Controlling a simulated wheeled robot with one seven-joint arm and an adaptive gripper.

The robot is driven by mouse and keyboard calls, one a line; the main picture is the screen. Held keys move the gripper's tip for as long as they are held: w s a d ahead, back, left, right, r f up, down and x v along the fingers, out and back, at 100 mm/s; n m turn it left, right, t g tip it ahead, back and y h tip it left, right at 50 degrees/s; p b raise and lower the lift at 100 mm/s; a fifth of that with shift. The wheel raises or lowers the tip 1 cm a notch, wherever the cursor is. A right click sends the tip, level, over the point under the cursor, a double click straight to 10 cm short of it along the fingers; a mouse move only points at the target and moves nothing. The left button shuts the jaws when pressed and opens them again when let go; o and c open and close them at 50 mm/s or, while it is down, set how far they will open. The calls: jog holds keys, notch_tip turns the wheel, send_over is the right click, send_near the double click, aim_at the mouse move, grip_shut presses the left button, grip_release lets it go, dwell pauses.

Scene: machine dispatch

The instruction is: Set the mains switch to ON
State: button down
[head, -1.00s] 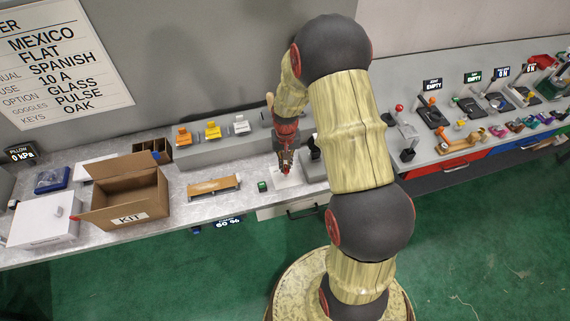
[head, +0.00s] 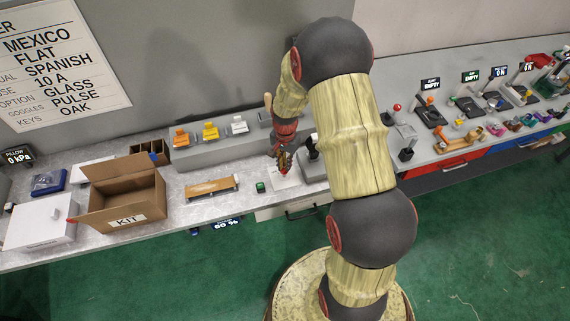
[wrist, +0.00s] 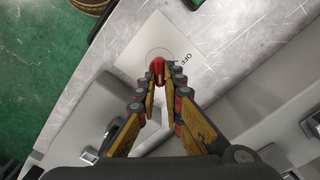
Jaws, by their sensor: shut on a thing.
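The mains switch shows in the wrist view as a red knob (wrist: 157,66) on a white plate (wrist: 200,35). A circle is drawn on the plate around the knob, and the word OFF is printed to the knob's right. An ON mark is not visible. My gripper (wrist: 161,80) has its two fingers closed around the red knob. In the head view my gripper (head: 284,161) points down at the white plate (head: 285,183) on the bench. The fingers hide most of the knob there.
A green button block (head: 261,187) and a wooden-topped bar (head: 211,187) stand left of the plate. An open KIT box (head: 125,200) is farther left. A dark-handled lever (head: 311,147) stands close on the right. A raised grey ledge (head: 222,146) runs behind.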

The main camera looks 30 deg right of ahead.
dwell(0.4)
jog(key=c, duration=2)
grip_release()
jog(key=shift+c, duration=0.2)
jog(key=shift+o, duration=0.6)
notch_tip(320, 180, up, 12)
